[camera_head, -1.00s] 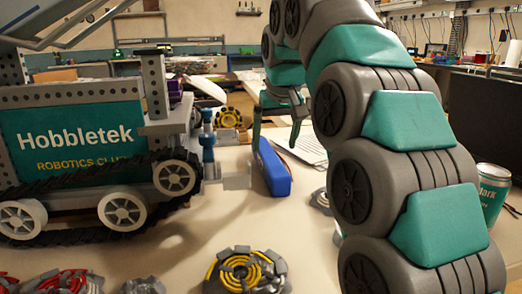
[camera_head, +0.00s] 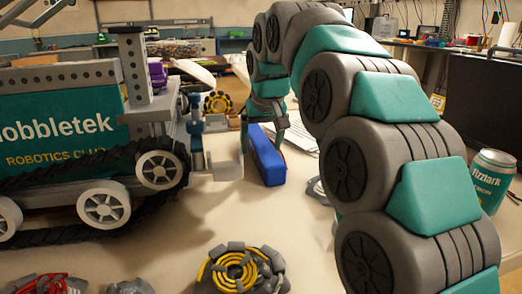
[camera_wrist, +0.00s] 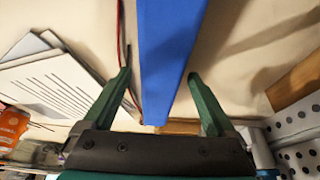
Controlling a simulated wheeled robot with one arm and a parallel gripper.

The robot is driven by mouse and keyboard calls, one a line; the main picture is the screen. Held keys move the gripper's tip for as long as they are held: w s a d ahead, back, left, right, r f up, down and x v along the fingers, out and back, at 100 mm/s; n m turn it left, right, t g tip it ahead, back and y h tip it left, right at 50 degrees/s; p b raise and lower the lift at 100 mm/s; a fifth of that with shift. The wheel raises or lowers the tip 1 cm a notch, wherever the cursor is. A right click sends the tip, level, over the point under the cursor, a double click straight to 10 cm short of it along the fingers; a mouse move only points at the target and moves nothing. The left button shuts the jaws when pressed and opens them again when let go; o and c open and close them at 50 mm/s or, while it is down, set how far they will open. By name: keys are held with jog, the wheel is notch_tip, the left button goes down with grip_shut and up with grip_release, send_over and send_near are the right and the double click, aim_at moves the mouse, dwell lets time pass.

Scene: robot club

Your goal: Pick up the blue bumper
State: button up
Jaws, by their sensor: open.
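The blue bumper (camera_head: 265,155) is a long blue block lying on the pale table, beyond the tracked robot's front and left of my arm. In the wrist view the blue bumper (camera_wrist: 170,55) runs from the top edge down between my two green fingers. My gripper (camera_wrist: 162,82) is open, one finger on each side of it, with gaps showing on both sides. In the head view my gripper (camera_head: 263,122) is over the far end of the bumper. I cannot tell how high the fingertips are above the table.
A tracked Hobbletek robot (camera_head: 60,125) stands at the left, its grey front bracket close to the bumper. A yellow coiled wheel part (camera_head: 238,270) lies in front. A can (camera_head: 491,180) stands at the right. Printed sheets (camera_wrist: 60,85) lie left in the wrist view.

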jog(key=shift+w+f, duration=0.15)
jog(key=shift+f, duration=0.35)
grip_shut()
dwell(0.3)
